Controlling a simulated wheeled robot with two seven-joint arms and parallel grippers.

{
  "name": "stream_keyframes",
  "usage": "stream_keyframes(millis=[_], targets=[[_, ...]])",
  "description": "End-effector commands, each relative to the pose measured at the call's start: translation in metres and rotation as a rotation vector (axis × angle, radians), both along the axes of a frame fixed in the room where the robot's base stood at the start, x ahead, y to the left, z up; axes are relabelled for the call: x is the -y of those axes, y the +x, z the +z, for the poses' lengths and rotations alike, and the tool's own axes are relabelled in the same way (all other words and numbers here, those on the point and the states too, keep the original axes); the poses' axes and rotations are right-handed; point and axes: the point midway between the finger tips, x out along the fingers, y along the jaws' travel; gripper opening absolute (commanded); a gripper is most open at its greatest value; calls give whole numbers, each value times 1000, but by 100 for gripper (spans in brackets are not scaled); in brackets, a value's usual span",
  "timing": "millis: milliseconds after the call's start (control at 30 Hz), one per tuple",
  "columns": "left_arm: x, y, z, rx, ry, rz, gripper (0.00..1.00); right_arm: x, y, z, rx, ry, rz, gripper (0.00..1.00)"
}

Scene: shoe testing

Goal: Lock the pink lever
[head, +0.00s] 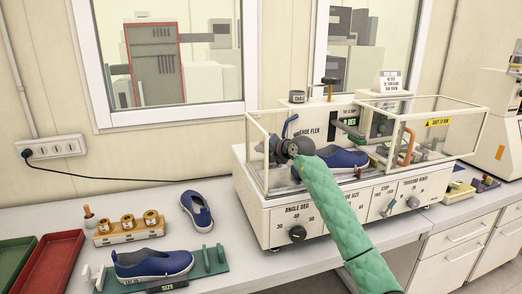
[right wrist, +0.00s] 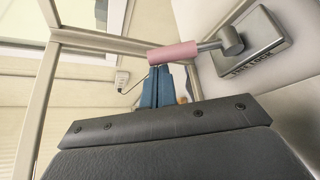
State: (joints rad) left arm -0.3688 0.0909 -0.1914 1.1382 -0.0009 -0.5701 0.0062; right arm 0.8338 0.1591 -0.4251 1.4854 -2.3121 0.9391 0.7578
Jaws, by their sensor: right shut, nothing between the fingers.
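The pink lever (right wrist: 173,53) is a pink sleeve on a grey rod in the right wrist view. Its rod runs right to a round pivot on a grey plate (right wrist: 252,45) with lettering that seems to end in LOCK. My right gripper (right wrist: 158,70) is shut and empty. Its blue fingertips are right at the pink sleeve, and I cannot tell whether they touch it. In the head view my right gripper (head: 276,150) is inside the left part of the clear case of the shoe tester (head: 350,215). I cannot make out the lever there. My left gripper is not in view.
A blue shoe (head: 343,158) lies inside the tester, with an orange handle (head: 408,146) to its right. Clear panels and frame bars surround my right gripper. On the table are another blue shoe (head: 155,263), a rack (head: 128,230) and a red tray (head: 50,262).

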Motion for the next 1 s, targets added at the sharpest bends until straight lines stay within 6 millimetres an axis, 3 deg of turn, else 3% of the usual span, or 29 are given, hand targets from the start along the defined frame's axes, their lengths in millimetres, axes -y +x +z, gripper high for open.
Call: stream_keyframes(millis=[300,667,1000], targets=[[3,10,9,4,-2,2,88,3,1,3,1,-1,0,0],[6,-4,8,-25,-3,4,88,8,3,6,-4,13,-1,0],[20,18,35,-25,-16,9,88,24,8,14,-38,121,-2,0]])
